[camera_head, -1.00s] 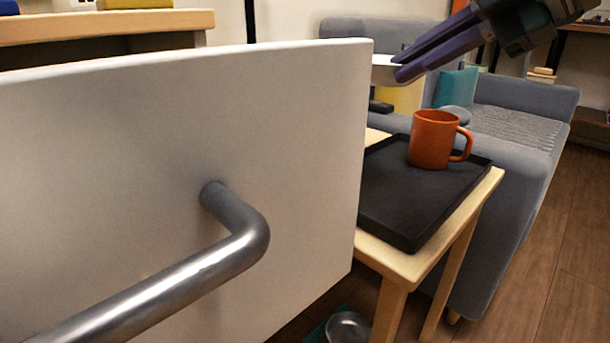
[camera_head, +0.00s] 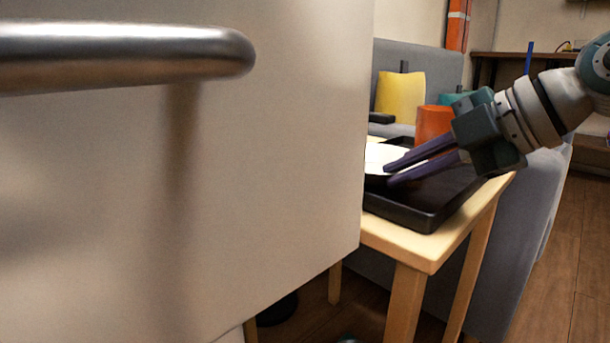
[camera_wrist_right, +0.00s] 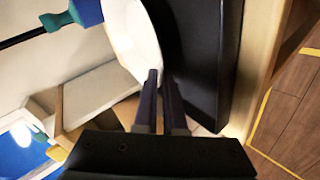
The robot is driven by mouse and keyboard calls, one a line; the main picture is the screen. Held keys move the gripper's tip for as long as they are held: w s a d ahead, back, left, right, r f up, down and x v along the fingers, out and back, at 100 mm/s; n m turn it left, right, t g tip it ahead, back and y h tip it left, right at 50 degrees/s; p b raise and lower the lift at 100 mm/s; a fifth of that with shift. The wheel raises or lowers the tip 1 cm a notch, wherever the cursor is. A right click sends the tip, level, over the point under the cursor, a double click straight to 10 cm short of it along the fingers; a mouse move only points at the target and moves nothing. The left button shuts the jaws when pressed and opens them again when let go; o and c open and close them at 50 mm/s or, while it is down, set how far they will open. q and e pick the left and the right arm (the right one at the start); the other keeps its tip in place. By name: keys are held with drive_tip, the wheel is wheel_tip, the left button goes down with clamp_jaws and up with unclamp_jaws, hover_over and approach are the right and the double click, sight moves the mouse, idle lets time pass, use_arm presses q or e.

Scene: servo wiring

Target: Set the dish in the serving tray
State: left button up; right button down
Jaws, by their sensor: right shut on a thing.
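The white dish (camera_head: 385,157) is at the left part of the black serving tray (camera_head: 428,220), partly hidden by the pale panel. My right gripper (camera_head: 388,174) reaches in from the right, low over the tray, with its purple fingers shut on the dish's edge. The wrist view also shows the dish (camera_wrist_right: 130,38) at the fingertips (camera_wrist_right: 160,78), beside and overlapping the dark tray (camera_wrist_right: 205,55). I cannot tell whether the dish rests on the tray floor or is just above it. My left gripper is out of view.
An orange mug (camera_head: 433,122) stands at the tray's back, partly behind my right gripper. The tray is on a light wooden table (camera_head: 428,255). A large pale panel (camera_head: 250,200) with a metal handle (camera_head: 130,57) blocks the left. A grey sofa with a yellow cushion (camera_head: 400,92) is behind.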

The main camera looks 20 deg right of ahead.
drive_tip(key=c, duration=1.3)
unclamp_jaws()
drive_tip(key=shift+o, duration=0.2)
